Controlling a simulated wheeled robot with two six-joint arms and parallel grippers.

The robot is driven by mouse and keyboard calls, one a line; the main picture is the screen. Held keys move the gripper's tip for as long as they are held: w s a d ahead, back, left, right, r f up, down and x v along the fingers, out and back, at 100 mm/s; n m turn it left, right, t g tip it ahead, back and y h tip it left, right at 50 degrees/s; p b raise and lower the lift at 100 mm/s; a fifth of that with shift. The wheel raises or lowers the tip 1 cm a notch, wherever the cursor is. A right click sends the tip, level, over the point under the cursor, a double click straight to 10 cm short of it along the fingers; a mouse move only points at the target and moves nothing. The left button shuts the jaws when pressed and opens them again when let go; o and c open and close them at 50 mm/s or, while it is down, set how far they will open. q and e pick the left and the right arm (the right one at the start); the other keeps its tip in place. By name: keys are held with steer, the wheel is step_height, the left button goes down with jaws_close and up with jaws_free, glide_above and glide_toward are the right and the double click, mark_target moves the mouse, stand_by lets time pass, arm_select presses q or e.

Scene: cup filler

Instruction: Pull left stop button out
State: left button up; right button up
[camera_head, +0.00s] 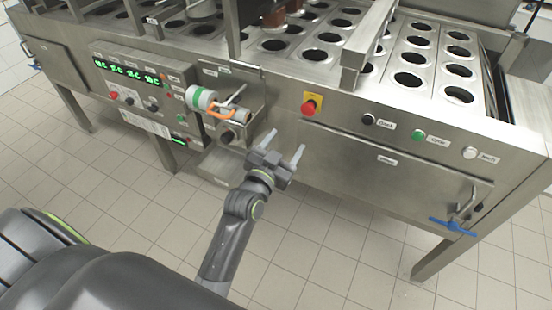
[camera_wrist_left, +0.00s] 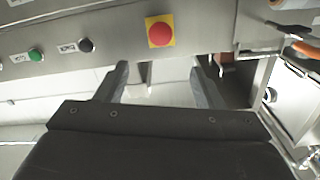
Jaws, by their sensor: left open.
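A red stop button (camera_head: 309,107) on a yellow plate sits on the machine's front panel in the head view. It also shows in the left wrist view (camera_wrist_left: 160,33), above and between my fingers. A smaller red button or knob (camera_head: 113,95) sits on the control panel at the left. My left gripper (camera_head: 283,147) is open and empty, in front of the machine and below the yellow-plated button in the picture. Its two fingers also show in the left wrist view (camera_wrist_left: 160,78), apart from the button. My right gripper is not in view.
Black (camera_head: 368,119), green (camera_head: 418,135) and white (camera_head: 470,152) buttons run to the right along the panel. A pipe fitting with an orange handle (camera_head: 220,115) juts out left of my gripper. A blue handle (camera_head: 452,227) sticks out at lower right. The tiled floor in front is clear.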

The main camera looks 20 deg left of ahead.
arm_select(q)
steer(key=shift+s+b, duration=0.45)
steer(key=shift+s, duration=1.85)
